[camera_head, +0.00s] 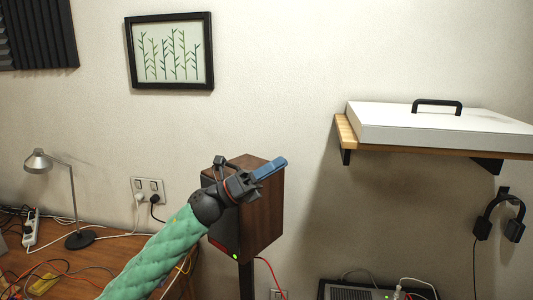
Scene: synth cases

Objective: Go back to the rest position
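My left arm, in a green quilted sleeve, comes in from the lower left. My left gripper (268,169) is at the picture's middle, in front of a brown wooden speaker box (262,212). It has a dark body and a blue tip pointing up and right. The fingers are seen nearly edge-on, so I cannot tell whether they are apart or together. No held object is clearly visible. My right gripper is not in view.
A wooden desk (103,255) with a lamp (72,203), cables and a power strip (31,229) is at left. A wall shelf (345,133) bears a white lidded case (430,128) at right. Headphones (500,215) hang below it. A device (352,292) sits at the bottom right.

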